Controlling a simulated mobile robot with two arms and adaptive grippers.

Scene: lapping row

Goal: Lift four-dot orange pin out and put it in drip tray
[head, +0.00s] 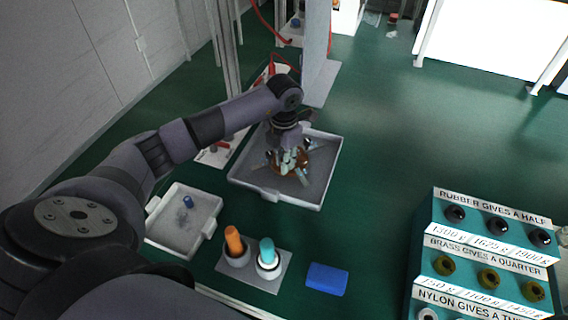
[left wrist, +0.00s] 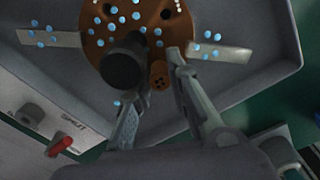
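A round orange-brown plate (left wrist: 100,30) with light blue dots, white dots and a black knob (left wrist: 122,66) lies in a large grey tray (head: 322,183). A short orange pin (left wrist: 158,76) with small dark dots on its end stands at the plate's near edge. My left gripper (left wrist: 155,90) is over the plate with its fingers apart, one on each side of the pin; I see no clear contact. In the head view my left gripper (head: 287,160) hides part of the plate. A smaller pale tray (head: 207,226) holds a small blue piece. My right gripper is out of view.
An orange bottle (head: 233,240) and a teal bottle (head: 267,252) stand in white cups in front. A blue block (head: 327,279) lies beside them. A labelled teal stepped rack (head: 450,232) stands at right. Open green surface lies between.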

